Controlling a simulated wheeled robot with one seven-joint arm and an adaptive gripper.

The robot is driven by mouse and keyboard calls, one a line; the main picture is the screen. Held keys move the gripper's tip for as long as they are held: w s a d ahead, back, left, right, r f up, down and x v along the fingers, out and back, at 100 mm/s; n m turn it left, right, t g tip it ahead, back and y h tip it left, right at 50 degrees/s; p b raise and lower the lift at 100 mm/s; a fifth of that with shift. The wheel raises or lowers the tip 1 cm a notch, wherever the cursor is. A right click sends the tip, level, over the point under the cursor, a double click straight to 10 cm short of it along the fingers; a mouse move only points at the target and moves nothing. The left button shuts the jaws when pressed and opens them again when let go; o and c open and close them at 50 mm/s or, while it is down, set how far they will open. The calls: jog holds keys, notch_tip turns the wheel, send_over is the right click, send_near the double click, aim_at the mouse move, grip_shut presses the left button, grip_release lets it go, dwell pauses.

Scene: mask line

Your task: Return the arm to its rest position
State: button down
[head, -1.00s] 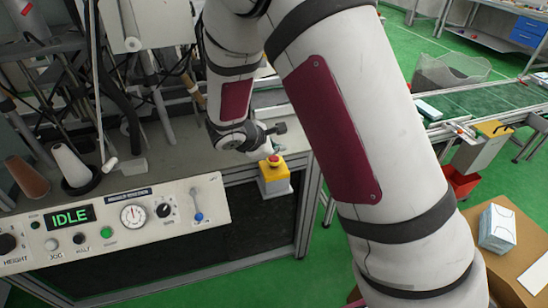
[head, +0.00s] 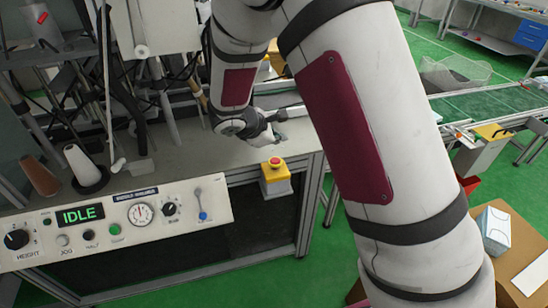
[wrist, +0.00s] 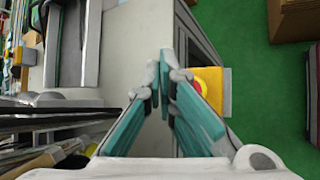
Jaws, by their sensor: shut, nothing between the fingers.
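My gripper (wrist: 164,75) shows in the wrist view with its teal-lined fingers meeting at the tips, shut and empty. In the head view my gripper (head: 280,137) is small and partly hidden by my own arm links. It hangs over the machine's grey worktop, behind and above the yellow box with the red emergency button (head: 275,163). The box also shows in the wrist view (wrist: 214,90), just right of the fingers and partly covered by them. The gripper appears apart from the button.
The control panel (head: 120,222) reads IDLE and carries knobs, a gauge and a lever. Thread cones (head: 82,165) and hoses stand on the worktop at left. A green conveyor (head: 480,104) and a cardboard box (head: 520,250) are at right. Green floor lies between.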

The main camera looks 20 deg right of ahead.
jog(key=s+d+r+m+g+y, duration=0.1)
jog(key=s+d+r+m, duration=0.25)
jog(key=s+r, duration=0.4)
jog(key=s+d+r+m+g+y, duration=0.1)
jog(key=s+d+r+m, duration=0.1)
jog(key=s+r+m, duration=0.45)
jog(key=s+a+r+m+t+y, duration=0.1)
jog(key=s+a+r+m+y, duration=0.1)
jog(key=s, duration=0.7)
jog(key=s+a+r+m+y, duration=0.3)
jog(key=s+r+m, duration=0.1)
jog(key=s, duration=0.5)
jog(key=shift+s+a+r+t, duration=0.3)
jog(key=shift+s+r+t, duration=0.1)
jog(key=shift+r, duration=0.2)
